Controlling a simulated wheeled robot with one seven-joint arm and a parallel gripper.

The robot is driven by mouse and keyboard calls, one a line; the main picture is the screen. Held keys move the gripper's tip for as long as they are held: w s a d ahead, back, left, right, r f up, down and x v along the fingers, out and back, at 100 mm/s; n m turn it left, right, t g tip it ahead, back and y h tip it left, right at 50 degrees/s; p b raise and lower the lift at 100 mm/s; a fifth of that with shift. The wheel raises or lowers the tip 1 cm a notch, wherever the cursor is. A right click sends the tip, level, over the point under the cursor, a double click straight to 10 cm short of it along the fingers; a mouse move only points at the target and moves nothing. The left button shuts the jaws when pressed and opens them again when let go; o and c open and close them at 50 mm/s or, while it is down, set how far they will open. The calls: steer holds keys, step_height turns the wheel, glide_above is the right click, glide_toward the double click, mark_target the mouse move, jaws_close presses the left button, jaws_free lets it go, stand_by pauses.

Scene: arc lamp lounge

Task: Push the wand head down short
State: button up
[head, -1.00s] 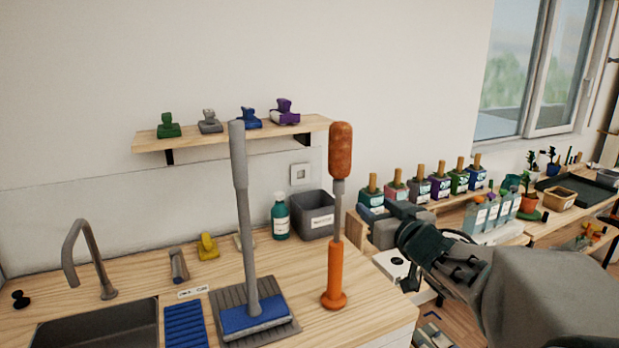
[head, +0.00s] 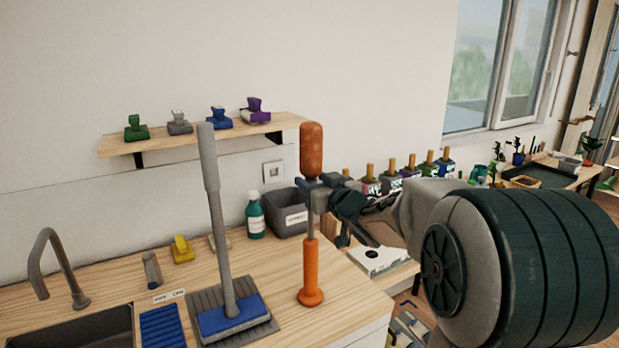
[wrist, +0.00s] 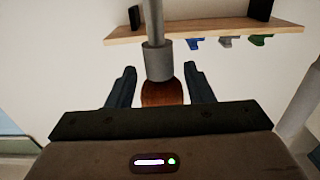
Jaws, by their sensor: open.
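The wand stands upright near the counter's right end. It has a rust-brown head (head: 312,148), a thin grey rod (head: 311,225) and an orange lower tube (head: 311,265) with a round foot. My gripper (head: 313,190) is at the wand just below the head, in front of a grey collar. In the wrist view, which looks upside down, my open fingers (wrist: 163,88) lie on either side of the brown head (wrist: 162,94), with gaps showing. The grey collar (wrist: 158,62) sits beyond them. Part of the head is hidden by my gripper body.
A grey mop with a blue head (head: 232,316) stands left of the wand on a ribbed mat. A grey bin (head: 287,222) and green bottle (head: 255,216) are behind. A wall shelf (head: 190,139) holds several small items. A sink (head: 85,330) is at left.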

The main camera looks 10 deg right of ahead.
steer(key=shift+x, duration=0.9)
